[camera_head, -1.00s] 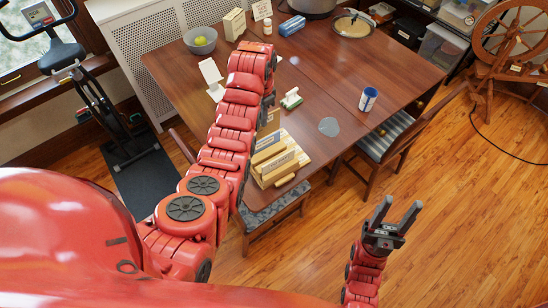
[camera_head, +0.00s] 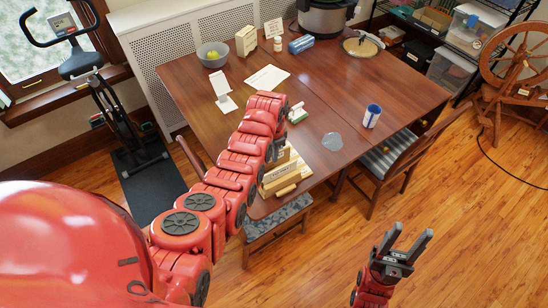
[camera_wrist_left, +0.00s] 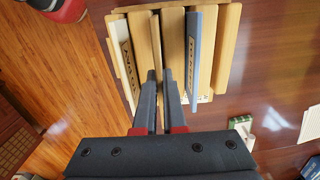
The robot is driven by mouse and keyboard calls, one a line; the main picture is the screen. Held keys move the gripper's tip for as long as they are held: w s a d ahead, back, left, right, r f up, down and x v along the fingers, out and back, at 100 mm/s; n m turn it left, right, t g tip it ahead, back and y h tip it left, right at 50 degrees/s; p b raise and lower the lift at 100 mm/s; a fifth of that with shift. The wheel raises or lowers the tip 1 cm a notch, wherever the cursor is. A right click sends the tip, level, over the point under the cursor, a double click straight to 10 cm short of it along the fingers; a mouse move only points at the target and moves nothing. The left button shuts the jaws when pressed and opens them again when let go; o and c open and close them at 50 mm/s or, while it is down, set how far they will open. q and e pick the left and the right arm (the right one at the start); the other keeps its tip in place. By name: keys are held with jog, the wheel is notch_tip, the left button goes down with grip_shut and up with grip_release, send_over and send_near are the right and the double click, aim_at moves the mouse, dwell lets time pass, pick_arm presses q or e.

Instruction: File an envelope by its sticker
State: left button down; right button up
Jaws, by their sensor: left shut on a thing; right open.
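A wooden sorter (camera_head: 281,186) with upright boards and labelled faces stands at the table's near edge, partly hidden by my left arm. In the left wrist view, its slots lie between pale wooden slats (camera_wrist_left: 220,45), a cream labelled board (camera_wrist_left: 124,62) and a blue labelled board (camera_wrist_left: 193,50). My left gripper (camera_wrist_left: 159,74) is over the sorter, between these two boards, its fingers nearly together on something thin. It seems to be an envelope seen edge-on; its sticker does not show. My right gripper (camera_head: 408,244) is open and empty, over the floor off the table.
The table (camera_head: 325,95) carries a white sheet (camera_head: 267,78), a white stand (camera_head: 222,92), a grey bowl (camera_head: 212,54), a blue-and-white cup (camera_head: 372,115) and a clear disc (camera_head: 332,141). Chairs (camera_head: 392,160) stand at the near side. A spinning wheel (camera_head: 518,65) is at right.

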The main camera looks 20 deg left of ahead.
pick_arm(q)
jog(key=shift+f, duration=1.3)
jog(key=shift+f, duration=0.2)
jog(key=c, duration=1)
grip_release()
jog(key=shift+r, duration=0.1)
jog(key=shift+r, duration=0.2)
